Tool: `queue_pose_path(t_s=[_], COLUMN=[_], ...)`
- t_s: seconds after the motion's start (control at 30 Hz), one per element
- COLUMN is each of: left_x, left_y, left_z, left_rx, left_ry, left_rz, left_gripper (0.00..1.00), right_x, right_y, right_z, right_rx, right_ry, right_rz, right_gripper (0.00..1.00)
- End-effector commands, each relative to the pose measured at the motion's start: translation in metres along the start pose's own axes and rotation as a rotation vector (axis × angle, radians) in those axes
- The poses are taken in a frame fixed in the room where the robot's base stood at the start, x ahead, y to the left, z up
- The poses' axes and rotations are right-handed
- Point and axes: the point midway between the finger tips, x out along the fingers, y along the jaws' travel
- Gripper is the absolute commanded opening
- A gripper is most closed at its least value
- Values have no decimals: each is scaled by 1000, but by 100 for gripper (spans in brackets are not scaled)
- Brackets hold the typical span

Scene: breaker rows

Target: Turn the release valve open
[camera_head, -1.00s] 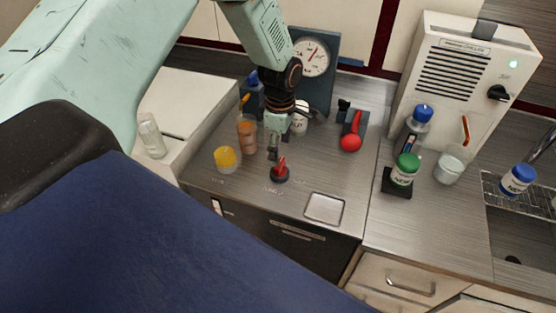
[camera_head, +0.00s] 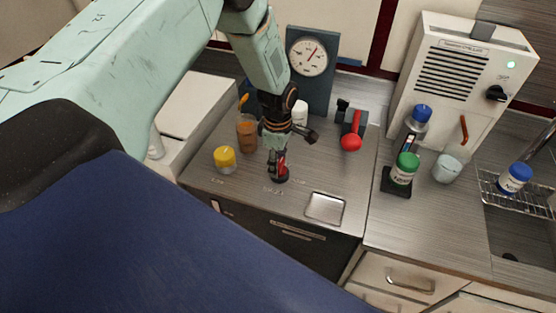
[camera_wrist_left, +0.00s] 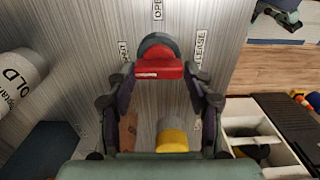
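The release valve (camera_head: 281,174) is a red handle on a round dark base on the steel counter. In the left wrist view the red handle bar (camera_wrist_left: 160,69) lies crosswise, with "RELEASE" to its right and "OPEN" above it on the panel. My left gripper (camera_head: 277,163) points down over the valve and hides part of it. Its fingers are spread in the left wrist view, one at each end of the bar; I cannot tell whether they touch it.
A yellow-topped jar (camera_head: 225,160) and an amber container (camera_head: 247,133) stand left of the valve. A square tray (camera_head: 324,208) lies to the right. Behind are a dial gauge (camera_head: 308,57) and a red-knobbed lever (camera_head: 351,142). The counter between the valve and lever is bare.

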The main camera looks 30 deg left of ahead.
Motion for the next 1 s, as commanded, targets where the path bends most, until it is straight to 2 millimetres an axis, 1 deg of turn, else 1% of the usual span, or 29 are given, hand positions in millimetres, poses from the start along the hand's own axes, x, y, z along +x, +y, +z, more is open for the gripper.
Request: queue_pose_path(t_s=[0.03,0.07,0.37,0.57,0.73,0.87,1.0], left_x=[0,0,0,0,-1,-1,-1], left_y=[0,0,0,0,0,1,1], left_z=[1,1,2,1,1,1,1], left_rx=[2,2,1,5,41,105,210], left_ry=[0,0,0,0,0,0,0], left_rz=[0,0,0,1,1,1,1], left_gripper=[45,43,17,17,17,17,17], right_x=[0,0,0,0,-1,-2,-4], right_y=[0,0,0,0,0,0,0], right_z=[0,0,0,0,0,0,0], right_rx=[0,0,0,0,0,0,0], right_ry=[0,0,0,0,0,0,0], right_rz=[0,0,0,0,0,0,0], right_gripper=[33,33,33,33,33,33,33])
